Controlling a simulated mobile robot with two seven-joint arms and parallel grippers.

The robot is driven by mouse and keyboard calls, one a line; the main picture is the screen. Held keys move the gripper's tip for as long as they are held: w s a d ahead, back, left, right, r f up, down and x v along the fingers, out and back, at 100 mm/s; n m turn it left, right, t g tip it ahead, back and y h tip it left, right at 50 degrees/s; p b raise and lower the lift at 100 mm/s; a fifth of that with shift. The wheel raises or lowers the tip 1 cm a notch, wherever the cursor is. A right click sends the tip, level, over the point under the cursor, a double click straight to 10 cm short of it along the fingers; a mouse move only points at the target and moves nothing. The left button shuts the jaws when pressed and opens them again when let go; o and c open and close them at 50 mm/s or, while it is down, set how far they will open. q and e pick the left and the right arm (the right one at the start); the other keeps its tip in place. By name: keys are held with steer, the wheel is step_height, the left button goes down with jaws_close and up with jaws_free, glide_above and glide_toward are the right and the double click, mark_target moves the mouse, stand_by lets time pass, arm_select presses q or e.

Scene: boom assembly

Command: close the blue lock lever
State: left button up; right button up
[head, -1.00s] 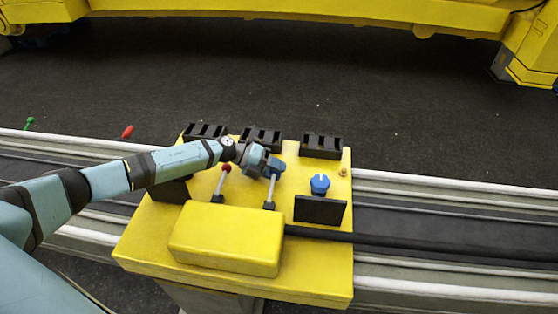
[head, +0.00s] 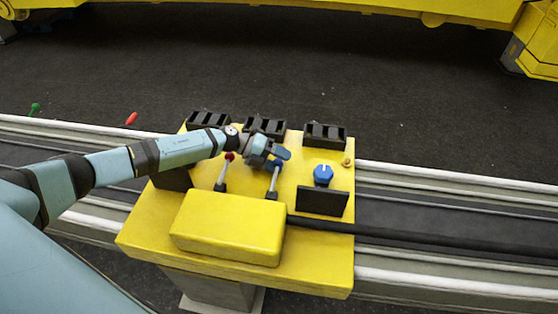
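The blue lock lever (head: 274,181) stands on the yellow console (head: 140,240), right of a red-knobbed lever (head: 221,175). Its pale shaft rises from a dark base and leans slightly right. Its blue top is partly hidden by my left gripper (head: 281,155). The gripper comes in from the left and is right at the lever's top. I cannot tell whether it touches the lever or whether its fingers are open or shut. My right gripper is not in view.
A blue round knob (head: 323,174) sits right of the lever, behind a black upright plate (head: 322,201). Black slotted blocks (head: 325,135) line the console's back edge. A yellow raised box (head: 228,227) lies in front of the levers. Grey rails (head: 450,275) run alongside.

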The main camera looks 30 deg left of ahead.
arm_select(q)
steer(key=shift+a, duration=0.1)
steer(key=shift+a+r, duration=0.1)
steer(key=shift+a, duration=0.2)
steer(key=b+v, duration=0.3)
steer(key=v, duration=0.9)
steer(key=shift+s+a+r, duration=0.1)
steer(key=shift+a, duration=0.05)
steer(key=shift+s+a+r, duration=0.1)
steer(key=shift+a+r, duration=0.1)
steer(key=shift+a, duration=0.1)
